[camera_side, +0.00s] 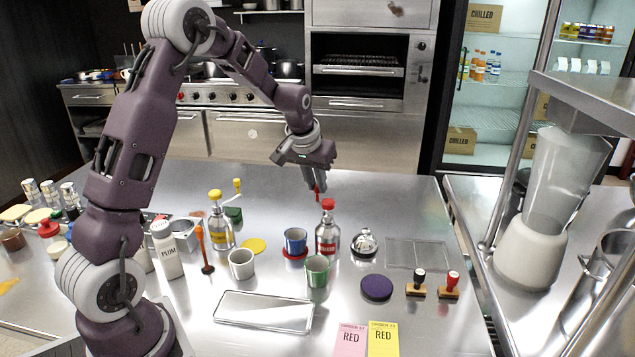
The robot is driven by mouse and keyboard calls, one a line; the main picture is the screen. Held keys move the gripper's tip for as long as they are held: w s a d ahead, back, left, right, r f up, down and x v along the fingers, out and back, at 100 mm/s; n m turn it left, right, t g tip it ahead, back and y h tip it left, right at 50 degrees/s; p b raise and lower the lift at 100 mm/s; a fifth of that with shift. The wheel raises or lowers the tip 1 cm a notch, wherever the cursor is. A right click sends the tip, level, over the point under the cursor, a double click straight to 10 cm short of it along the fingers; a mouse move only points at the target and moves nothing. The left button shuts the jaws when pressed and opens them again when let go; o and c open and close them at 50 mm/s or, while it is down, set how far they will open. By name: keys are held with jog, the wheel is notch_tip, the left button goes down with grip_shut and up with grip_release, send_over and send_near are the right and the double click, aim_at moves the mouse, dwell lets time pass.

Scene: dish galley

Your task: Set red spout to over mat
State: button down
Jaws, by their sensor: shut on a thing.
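A clear bottle with a red label (327,239) stands upright on the steel counter, with a red cap (328,204) on top. A thin red spout (317,193) shows at the upper left of the cap. My gripper (317,187) points down from above and is shut on the red spout; the fingers partly hide it. A round red mat (287,255) lies left of the bottle, under a blue cup (295,240). A yellow round mat (254,246) lies farther left, and a dark purple round mat (376,288) lies at the front right.
A yellow-capped bottle (220,226), a white cup (241,264) and a green cup (317,271) stand nearby. A silver bell (365,243) is right of the red bottle. Two stamps (449,285) and a flat tray (264,311) lie nearer. The counter's back right is clear.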

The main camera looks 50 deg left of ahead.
jog(key=s+d+n+g+y, duration=0.2)
jog(key=s+n, duration=0.4)
jog(key=n, duration=0.6)
jog(key=shift+s+g, duration=0.3)
jog(key=shift+g, duration=0.6)
jog(key=shift+d+n, duration=0.15)
jog(key=shift+n, duration=0.15)
jog(key=c, duration=1.4)
grip_release()
jog(key=v, duration=0.7)
jog(key=shift+d, duration=0.15)
